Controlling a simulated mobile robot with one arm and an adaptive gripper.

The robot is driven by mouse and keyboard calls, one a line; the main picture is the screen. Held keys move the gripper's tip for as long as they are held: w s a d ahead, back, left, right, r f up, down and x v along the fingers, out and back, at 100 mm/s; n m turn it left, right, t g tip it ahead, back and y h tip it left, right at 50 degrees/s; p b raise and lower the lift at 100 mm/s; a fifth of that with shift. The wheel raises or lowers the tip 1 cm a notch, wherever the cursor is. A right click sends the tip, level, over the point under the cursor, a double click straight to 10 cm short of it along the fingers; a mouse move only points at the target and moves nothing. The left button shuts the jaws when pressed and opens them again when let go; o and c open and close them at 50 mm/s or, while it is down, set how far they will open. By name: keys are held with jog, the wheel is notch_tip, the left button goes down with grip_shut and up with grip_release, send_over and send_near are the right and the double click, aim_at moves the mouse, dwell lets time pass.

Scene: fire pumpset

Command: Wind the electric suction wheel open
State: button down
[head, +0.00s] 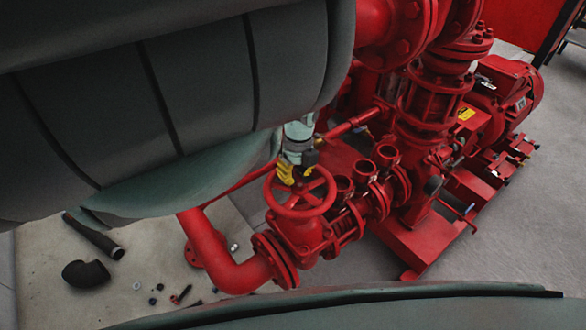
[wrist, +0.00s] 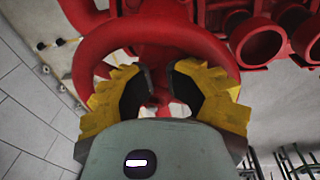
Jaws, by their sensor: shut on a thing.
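The red handwheel (head: 331,196) sits on top of a red valve near the middle of the head view. It has a round rim with spokes. My gripper (head: 291,176), with yellow fingers, reaches down at the far side of this wheel. In the wrist view the wheel (wrist: 112,38) fills the upper middle. There my gripper (wrist: 162,84) has its two fingers inside the rim's outline, one on each side of a red part of the wheel. The gripper is shut on the wheel; the exact contact is partly hidden by the fingers.
Red open-topped pipe stubs (head: 386,154) stand just right of the wheel. A red pipe elbow (head: 240,270) curves below left. A red motor (head: 508,85) is at the back right. Black pipe pieces (head: 86,273) and small hardware lie on the floor at left. My arm blocks the upper left.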

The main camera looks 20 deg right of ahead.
jog(key=shift+w+f+t+h+p, duration=0.2)
jog(key=shift+w+f+h, duration=0.1)
jog(key=shift+f, duration=0.2)
jog(key=shift+w+f+t+h+p, duration=0.2)
jog(key=shift+w+f, duration=0.1)
jog(key=shift+f, duration=0.2)
jog(key=shift+s+a+f+p, duration=0.1)
jog(key=shift+s+a+p, duration=0.25)
jog(key=shift+a, duration=0.2)
jog(key=shift+d, duration=0.1)
notch_tip(320, 180, up, 9)
jog(key=p, duration=0.7)
jog(key=shift+a+f, duration=0.15)
jog(key=shift+a, duration=0.05)
jog(key=shift+s, duration=0.1)
